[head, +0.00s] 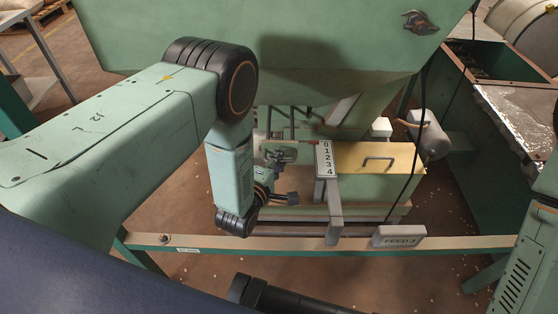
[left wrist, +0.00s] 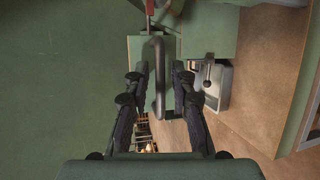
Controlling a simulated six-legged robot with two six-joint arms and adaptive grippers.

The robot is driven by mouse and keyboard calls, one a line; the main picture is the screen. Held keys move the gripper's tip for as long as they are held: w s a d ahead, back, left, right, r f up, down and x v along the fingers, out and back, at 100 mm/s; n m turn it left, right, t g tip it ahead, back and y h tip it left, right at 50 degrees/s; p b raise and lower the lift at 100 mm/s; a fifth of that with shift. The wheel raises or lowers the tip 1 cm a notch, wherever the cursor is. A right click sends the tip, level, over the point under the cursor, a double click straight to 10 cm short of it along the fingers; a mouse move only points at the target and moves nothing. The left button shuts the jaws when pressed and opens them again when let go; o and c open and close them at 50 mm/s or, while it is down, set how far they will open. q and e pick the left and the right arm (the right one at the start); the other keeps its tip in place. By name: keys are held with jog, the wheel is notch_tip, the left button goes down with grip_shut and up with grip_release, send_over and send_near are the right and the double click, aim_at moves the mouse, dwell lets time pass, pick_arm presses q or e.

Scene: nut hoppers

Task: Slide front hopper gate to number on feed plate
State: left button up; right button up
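The front hopper (head: 330,40) is a big green bin at the top of the head view. Below it stands a white number scale (head: 325,160) running from 0 at the top to 4. A small red mark (head: 314,142) shows beside the 0. The feed plate (head: 399,237) reads FEED and a blurred digit, perhaps 3. My left gripper (head: 283,172) is under the hopper, left of the scale. In the left wrist view, a grey bar handle (left wrist: 158,75), seemingly the gate's, stands between the open fingers (left wrist: 160,90), with gaps visible beside it.
A box with a yellow top (head: 400,160) and a handle sits right of the scale. A beige rail (head: 460,243) crosses in front. A dark cable (head: 421,120) hangs at the right. Another green machine (head: 500,150) stands farther right.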

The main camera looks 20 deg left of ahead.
pick_arm(q)
grip_shut()
dwell(0.4)
